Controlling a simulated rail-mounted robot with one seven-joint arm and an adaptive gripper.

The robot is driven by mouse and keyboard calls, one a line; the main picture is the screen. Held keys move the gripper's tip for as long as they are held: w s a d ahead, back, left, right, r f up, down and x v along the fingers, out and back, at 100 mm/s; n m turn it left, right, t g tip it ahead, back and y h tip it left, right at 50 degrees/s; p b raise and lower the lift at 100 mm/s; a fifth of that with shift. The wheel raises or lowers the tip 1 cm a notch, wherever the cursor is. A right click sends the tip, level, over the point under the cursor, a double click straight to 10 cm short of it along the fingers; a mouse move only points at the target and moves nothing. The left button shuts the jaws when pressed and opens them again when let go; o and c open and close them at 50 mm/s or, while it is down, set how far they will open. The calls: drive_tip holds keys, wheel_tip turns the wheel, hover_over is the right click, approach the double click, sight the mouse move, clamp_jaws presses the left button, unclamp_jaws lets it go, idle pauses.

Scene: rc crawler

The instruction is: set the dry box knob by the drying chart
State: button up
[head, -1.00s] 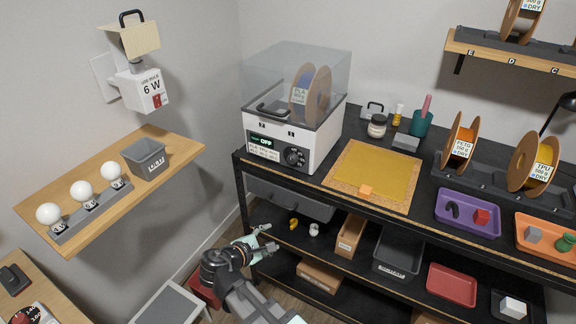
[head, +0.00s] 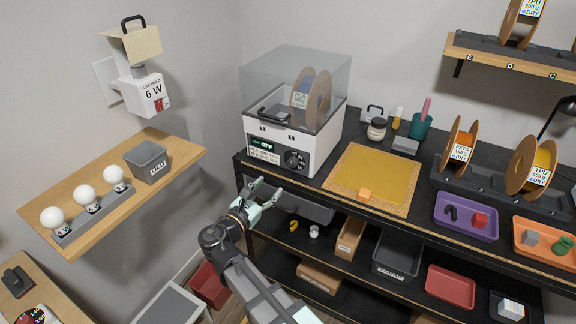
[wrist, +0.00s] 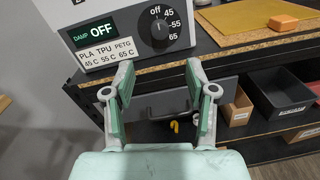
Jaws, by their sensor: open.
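The dry box (head: 291,122) is a white box with a clear lid, standing at the left end of the black bench. A spool with blue filament, labelled PLA (head: 310,95), is inside it. Its black knob (wrist: 159,37) shows in the wrist view, with off, 45, 55 and 65 around it; its pointer is near off. The display (wrist: 95,31) reads OFF beside the word DAMP. The drying chart (wrist: 106,54) under it reads PLA 45 C, TPU 55 C, PETG 65 C. My gripper (wrist: 158,82) is open and empty, below and in front of the knob, apart from it.
The bench's front edge lies just behind my fingers. A grey drawer or bin with a handle (wrist: 165,105) is under it. A yellow mat (head: 375,178) with an orange block lies right of the dry box. Spools marked PETG (head: 460,148) and TPU (head: 536,168) stand further right.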

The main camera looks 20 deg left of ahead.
sight(291, 164)
drive_tip(key=p+x, duration=0.2)
drive_tip(key=x, duration=0.9)
drive_tip(key=shift+w+p, duration=0.3)
clamp_jaws()
